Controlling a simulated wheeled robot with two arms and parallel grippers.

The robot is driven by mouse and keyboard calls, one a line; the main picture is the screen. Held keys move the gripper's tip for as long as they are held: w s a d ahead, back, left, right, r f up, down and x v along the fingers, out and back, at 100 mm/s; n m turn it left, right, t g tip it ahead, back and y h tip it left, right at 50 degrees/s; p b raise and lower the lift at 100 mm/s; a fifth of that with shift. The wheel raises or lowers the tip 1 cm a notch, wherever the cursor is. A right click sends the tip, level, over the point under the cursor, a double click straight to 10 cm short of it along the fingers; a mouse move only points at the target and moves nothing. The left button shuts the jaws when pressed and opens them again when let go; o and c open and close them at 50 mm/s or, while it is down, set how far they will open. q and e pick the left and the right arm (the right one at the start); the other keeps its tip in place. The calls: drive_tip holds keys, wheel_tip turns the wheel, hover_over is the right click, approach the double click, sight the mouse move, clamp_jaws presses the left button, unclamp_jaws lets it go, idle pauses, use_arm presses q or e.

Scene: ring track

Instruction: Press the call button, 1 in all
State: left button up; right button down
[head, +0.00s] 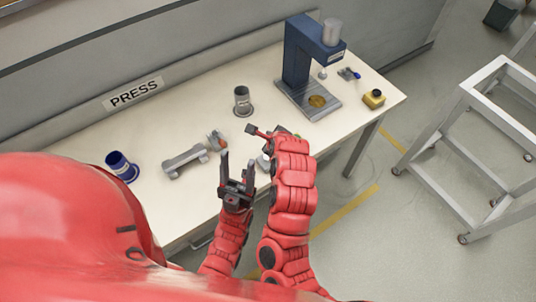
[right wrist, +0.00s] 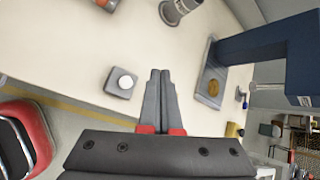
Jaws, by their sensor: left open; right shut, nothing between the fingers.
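A small grey box with a round white button (right wrist: 124,82) sits on the table near its front edge in the right wrist view. In the head view the grey box (head: 263,161) is mostly hidden behind my arm. My right gripper (right wrist: 160,73) is shut and empty, its tips beside the box, apart from it in the picture; its height above the table is unclear. In the head view the right gripper (head: 252,130) points left over the table. My left gripper (head: 237,164) is open and empty, lower and left of the right one, fingers pointing up the picture.
A grey cup (head: 242,101), a grey bracket (head: 185,161) and a blue cup (head: 121,167) stand on the table (head: 180,115). A cart (head: 470,95) stands right.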

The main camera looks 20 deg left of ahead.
drive_tip(key=shift+f+b, duration=2.4)
drive_tip(key=shift+f, duration=2)
drive_tip(key=shift+f, duration=0.4)
drive_tip(key=shift+f+b, duration=0.55)
drive_tip(key=shift+f, duration=0.1)
drive_tip(key=shift+r, duration=0.2)
drive_tip(key=shift+r+p, duration=0.6)
drive_tip(key=shift+r, duration=0.3)
drive_tip(key=shift+r+p, duration=1.6)
drive_tip(key=shift+r, duration=0.9)
